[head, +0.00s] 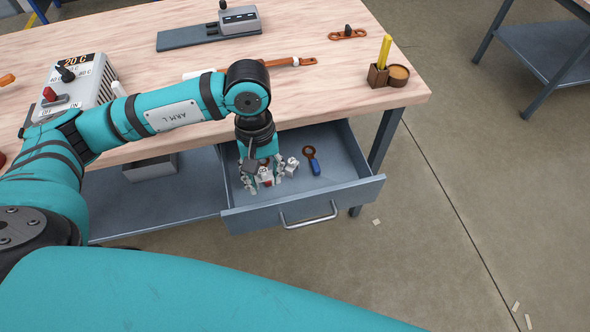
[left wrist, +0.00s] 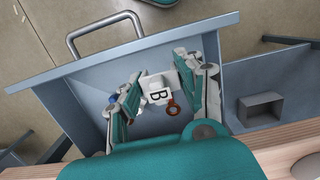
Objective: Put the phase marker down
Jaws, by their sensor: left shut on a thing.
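The open drawer (head: 335,199) under the bench holds small parts. My left gripper (head: 265,179) reaches down into it, fingers shut on a small white block with red on it (head: 266,173), which I take as the phase marker. In the left wrist view the block (left wrist: 157,90) shows a black letter B between the fingers (left wrist: 158,85). Another small white piece (head: 292,165) sits just right of the fingers. Whether the held block touches the drawer floor is unclear. My right gripper is out of view.
A blue-handled tool with an orange-brown ring (head: 312,161) lies right of the gripper in the drawer. The drawer's front wall and handle (head: 308,219) are close. The bench top (head: 330,85) is above. The drawer floor has free room at the right.

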